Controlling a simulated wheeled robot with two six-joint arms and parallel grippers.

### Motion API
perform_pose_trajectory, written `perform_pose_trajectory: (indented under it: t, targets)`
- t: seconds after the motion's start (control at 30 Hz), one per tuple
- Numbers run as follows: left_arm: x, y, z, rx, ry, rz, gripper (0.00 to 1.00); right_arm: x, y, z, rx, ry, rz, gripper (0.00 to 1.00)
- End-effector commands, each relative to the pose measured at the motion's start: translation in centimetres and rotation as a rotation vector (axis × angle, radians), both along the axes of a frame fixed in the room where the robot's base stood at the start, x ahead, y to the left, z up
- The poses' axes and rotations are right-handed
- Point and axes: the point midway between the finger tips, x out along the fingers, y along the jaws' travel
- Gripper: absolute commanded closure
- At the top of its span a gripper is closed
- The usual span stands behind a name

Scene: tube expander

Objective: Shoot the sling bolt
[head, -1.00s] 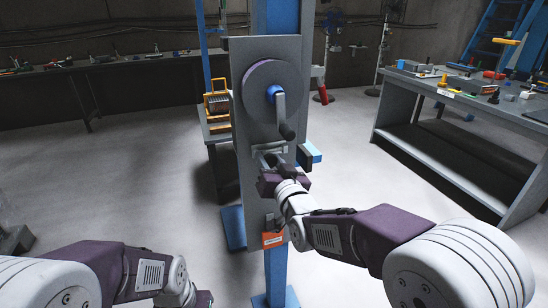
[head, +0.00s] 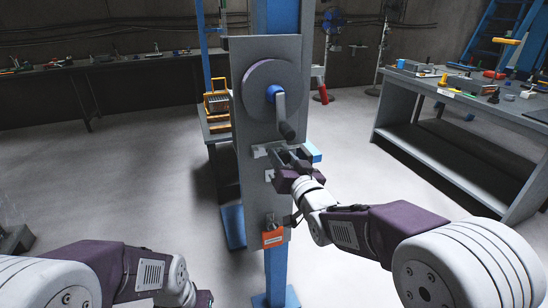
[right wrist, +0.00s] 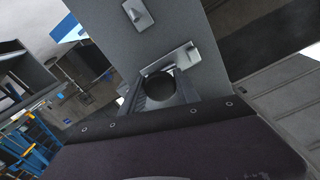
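The sling bolt has a bright metal plate (head: 260,152) on the upright grey panel (head: 252,110), below the crank wheel. The plate also shows in the right wrist view (right wrist: 180,58). My right gripper (head: 290,158) is at the bolt, in front of the panel's right part. In the right wrist view its fingers close around a round black knob (right wrist: 158,86), which fills the space between them. The gripper hides much of the bolt in the head view. Of my left gripper only a dark bit shows at the bottom edge; its fingers are out of frame.
A grey wheel (head: 258,88) with a black-handled crank (head: 280,108) sits just above my right gripper. A workbench with tools (head: 460,85) stands at the right.

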Motion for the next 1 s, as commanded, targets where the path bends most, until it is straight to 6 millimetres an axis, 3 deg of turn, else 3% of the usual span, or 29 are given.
perform_pose_trajectory:
  t: [0.07,0.37,1.0]
  targets:
    - [0.0,0.0,0.0,0.0,0.0,0.0,0.64,0.0,0.1,0.0,0.0,0.0,0.001,0.42]
    - [0.0,0.0,-0.1,0.0,0.0,0.0,0.64,-0.1,0.1,0.0,0.0,0.0,0.001,0.42]
    - [0.0,0.0,-1.7,0.0,0.0,0.0,0.64,-5.9,-1.8,0.0,0.0,-0.002,0.002,0.42]
